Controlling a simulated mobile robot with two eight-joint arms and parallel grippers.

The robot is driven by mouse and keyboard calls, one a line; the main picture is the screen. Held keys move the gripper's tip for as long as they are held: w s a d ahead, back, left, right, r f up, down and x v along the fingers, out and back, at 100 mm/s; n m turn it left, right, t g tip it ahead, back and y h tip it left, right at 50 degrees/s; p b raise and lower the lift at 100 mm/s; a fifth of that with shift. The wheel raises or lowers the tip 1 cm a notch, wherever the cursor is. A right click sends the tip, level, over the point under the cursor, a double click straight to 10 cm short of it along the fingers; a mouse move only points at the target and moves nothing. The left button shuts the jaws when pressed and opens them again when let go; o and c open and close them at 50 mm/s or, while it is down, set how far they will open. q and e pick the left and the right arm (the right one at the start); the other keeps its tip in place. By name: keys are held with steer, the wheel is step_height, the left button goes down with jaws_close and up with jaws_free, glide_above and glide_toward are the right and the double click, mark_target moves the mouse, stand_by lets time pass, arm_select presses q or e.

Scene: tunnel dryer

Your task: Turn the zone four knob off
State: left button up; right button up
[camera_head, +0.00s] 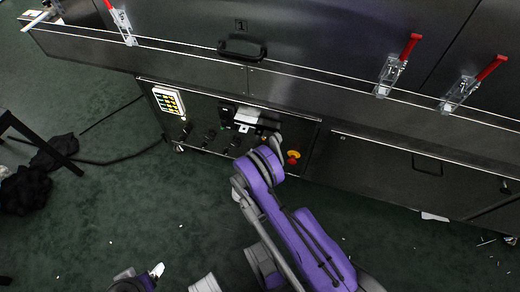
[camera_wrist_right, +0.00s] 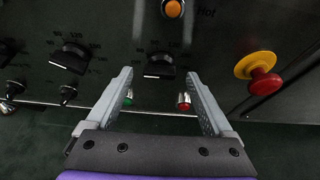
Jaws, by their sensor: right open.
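A black dial knob (camera_wrist_right: 159,65) with a numbered scale sits on the dark control panel (camera_wrist_right: 215,25), between the fingertips of my right gripper (camera_wrist_right: 160,82) in the right wrist view. The gripper is open, one finger on each side, with no visible contact. Another dial knob (camera_wrist_right: 71,57) is to the left. I cannot read zone labels, so I cannot tell which knob is zone four. In the head view my right arm reaches the panel (camera_head: 312,140) and partly hides it. My left gripper (camera_head: 152,274) is at the bottom edge, partly cut off.
A red emergency button (camera_wrist_right: 264,82) on a yellow base stands out at the right. An orange lamp (camera_wrist_right: 173,9) marked Hot is above. Small switches (camera_wrist_right: 68,93) and green and red buttons (camera_wrist_right: 184,101) line the lower panel. A cable (camera_head: 120,160) lies on the floor.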

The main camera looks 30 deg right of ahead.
steer(key=shift+w+d+f, duration=0.1)
steer(key=shift+w+d, duration=0.1)
steer(key=shift+c, duration=0.7)
steer(key=c, duration=1.2)
steer(key=shift+a+n+h, duration=0.1)
steer(key=shift+n+h, duration=0.2)
steer(key=shift+n+g, duration=0.3)
steer(key=shift+n, duration=0.1)
